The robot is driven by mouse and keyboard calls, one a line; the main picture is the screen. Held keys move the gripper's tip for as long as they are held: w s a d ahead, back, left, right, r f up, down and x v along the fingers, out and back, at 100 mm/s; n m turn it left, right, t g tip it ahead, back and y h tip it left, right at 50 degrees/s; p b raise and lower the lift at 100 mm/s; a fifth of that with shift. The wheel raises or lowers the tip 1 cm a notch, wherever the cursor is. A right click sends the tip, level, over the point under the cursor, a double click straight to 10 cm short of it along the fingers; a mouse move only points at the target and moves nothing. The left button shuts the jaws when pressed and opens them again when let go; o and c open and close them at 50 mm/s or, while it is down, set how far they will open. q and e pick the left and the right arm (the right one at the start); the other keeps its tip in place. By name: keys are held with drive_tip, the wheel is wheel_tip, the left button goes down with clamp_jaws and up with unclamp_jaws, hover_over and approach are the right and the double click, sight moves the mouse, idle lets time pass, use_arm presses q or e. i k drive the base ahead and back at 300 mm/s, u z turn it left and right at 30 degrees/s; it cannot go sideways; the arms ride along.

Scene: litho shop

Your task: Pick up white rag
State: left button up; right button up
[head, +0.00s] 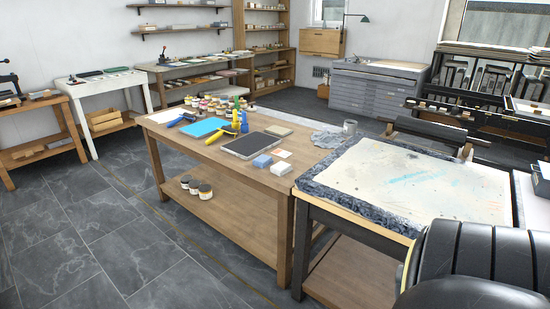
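A crumpled pale grey-white cloth (326,140), which looks like the rag, lies at the right end of the wooden worktable (225,155). A small grey metal can (350,127) stands just to the right of it. Neither of my grippers shows in the head view. Large black rounded segments at the lower right look like part of my own arm; no fingers show on them.
A pale stone slab (410,180) on a dark-framed stand is right of the worktable. The worktable also holds a dark tray (251,145), a blue sheet (204,128), blue and white blocks (281,168) and several jars. Tiled floor (110,235) at left is clear.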

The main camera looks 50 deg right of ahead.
sight(281, 168)
drive_tip(key=z, duration=0.85)
drive_tip(key=i, duration=1.2)
drive_tip(key=z, duration=1.3)
